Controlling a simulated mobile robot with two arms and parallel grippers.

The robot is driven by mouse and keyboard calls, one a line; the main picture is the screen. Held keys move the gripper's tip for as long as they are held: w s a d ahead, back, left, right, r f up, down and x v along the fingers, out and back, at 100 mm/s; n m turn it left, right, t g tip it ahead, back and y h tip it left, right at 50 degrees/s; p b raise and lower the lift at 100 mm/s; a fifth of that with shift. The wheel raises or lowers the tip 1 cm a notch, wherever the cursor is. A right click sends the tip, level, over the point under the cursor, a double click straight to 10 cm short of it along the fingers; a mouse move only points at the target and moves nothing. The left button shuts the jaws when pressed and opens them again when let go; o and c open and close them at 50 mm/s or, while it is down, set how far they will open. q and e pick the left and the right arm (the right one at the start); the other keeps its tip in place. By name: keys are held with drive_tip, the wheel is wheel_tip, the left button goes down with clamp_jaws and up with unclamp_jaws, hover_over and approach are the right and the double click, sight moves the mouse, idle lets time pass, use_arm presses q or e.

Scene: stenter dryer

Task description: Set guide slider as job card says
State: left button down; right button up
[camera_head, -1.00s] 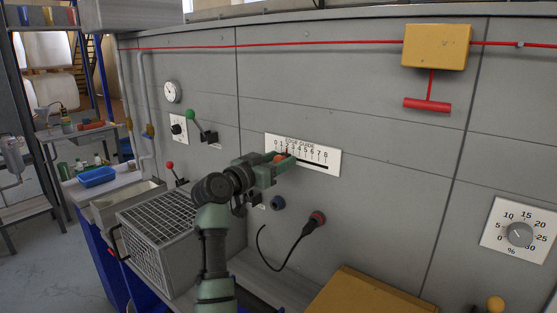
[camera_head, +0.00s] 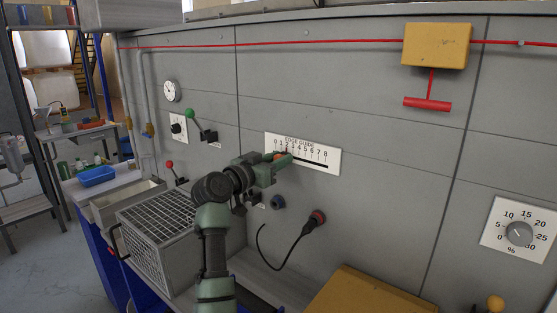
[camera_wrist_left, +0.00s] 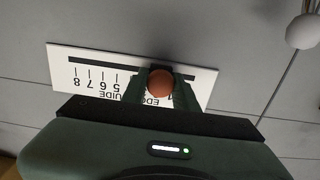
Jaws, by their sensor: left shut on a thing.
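The edge guide scale (camera_head: 330,158) is a white plate on the grey machine wall, numbered 0 to 8 above a dark slot. My left gripper (camera_head: 281,158) is at its left part, shut on the orange-red slider knob (camera_head: 278,156). In the left wrist view the knob (camera_wrist_left: 159,84) sits between the fingers in front of the upside-down plate (camera_wrist_left: 95,66). The knob is near the low numbers, around 1 to 2; fingers cover the marks there, so I cannot read it exactly. No job card is readable. My right gripper is not in view.
A green-knobbed lever (camera_head: 191,114) and a red-knobbed lever (camera_head: 170,165) are left of the scale. A wire cage box (camera_head: 160,236) stands below my left arm. A red T-handle (camera_head: 427,103) hangs at upper right, above a percent dial (camera_head: 519,234).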

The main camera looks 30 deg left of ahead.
use_arm(q)
drive_tip(key=shift+d, duration=0.15)
idle(0.5)
drive_tip(key=d, duration=0.6)
drive_tip(key=shift+s, duration=0.25)
drive_tip(key=shift+a, duration=0.1)
drive_tip(key=c, duration=1.1)
unclamp_jaws()
drive_tip(key=shift+s+a+f, duration=0.1)
drive_tip(key=shift+s, duration=0.3)
drive_tip(key=b, duration=0.2)
approach(305, 161)
drive_tip(key=shift+s+a, duration=0.1)
drive_tip(key=shift+s, duration=0.75)
